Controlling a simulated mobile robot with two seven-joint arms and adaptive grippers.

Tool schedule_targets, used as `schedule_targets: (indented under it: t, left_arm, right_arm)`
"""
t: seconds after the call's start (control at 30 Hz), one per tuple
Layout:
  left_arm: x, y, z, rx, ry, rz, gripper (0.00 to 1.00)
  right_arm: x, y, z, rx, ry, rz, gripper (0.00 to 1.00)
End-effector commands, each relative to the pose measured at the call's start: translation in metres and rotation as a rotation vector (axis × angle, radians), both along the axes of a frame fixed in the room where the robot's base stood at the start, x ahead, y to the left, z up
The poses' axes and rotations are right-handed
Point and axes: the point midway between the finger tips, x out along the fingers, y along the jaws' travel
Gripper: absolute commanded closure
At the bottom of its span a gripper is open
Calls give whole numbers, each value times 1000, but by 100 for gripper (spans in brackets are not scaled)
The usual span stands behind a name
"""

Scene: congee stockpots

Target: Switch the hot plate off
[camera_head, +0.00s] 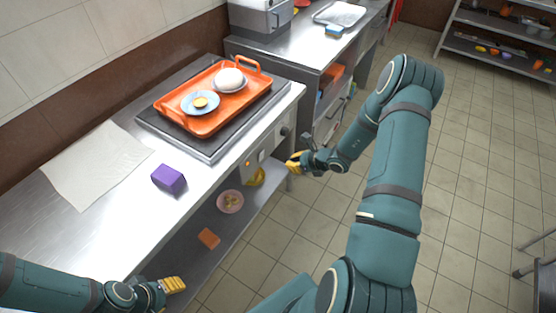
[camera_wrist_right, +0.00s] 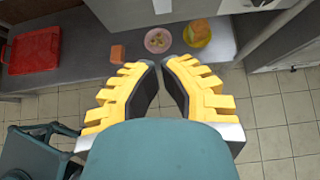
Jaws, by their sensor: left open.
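The hot plate (camera_head: 216,150) is a dark flat slab on the steel counter, with an orange tray (camera_head: 209,124) on it. On the counter's front panel are a dark knob (camera_head: 284,132) and small lit orange lights (camera_head: 249,163). Which way the knob is turned is too small to tell. My right gripper (camera_head: 293,163) is in front of the panel, below and right of the knob, apart from it. In the right wrist view its yellow fingertips (camera_wrist_right: 161,63) nearly meet, with nothing between them. My left gripper (camera_head: 176,285) is open and empty by the counter's front edge at lower left.
The tray holds a blue plate (camera_head: 201,103) and a bowl with a white round thing (camera_head: 230,79). A purple block (camera_head: 168,179) and a pale sheet (camera_head: 97,163) lie on the counter. A pink bowl (camera_head: 230,201) and an orange block (camera_head: 208,238) are on the lower shelf.

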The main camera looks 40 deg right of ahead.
Motion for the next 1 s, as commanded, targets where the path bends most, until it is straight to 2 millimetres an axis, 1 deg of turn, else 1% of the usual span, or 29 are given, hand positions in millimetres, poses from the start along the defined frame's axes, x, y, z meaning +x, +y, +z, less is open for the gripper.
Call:
schedule_targets:
  t: [0.17, 0.5, 0.6, 0.7, 0.83, 1.0]
  left_arm:
    - [-1, 0, -5, 0, 3, -2, 53]
    - [-3, 0, -16, -2, 6, -6, 53]
    - [-2, 0, -17, -1, 5, -5, 53]
    - [-2, 0, -18, -1, 4, -5, 53]
    - [-2, 0, -18, -1, 4, -5, 53]
    - [-2, 0, -18, -1, 3, -6, 53]
  right_arm:
    - [20, 10, -19, 1, 0, 3, 100]
    - [68, 30, -60, 2, 1, 2, 100]
    - [83, 35, -56, 0, -2, 3, 100]
    - [94, 39, -55, -1, -1, 2, 100]
    - [102, 43, -53, 0, 0, 1, 100]
    - [105, 44, -53, -1, 1, 1, 100]
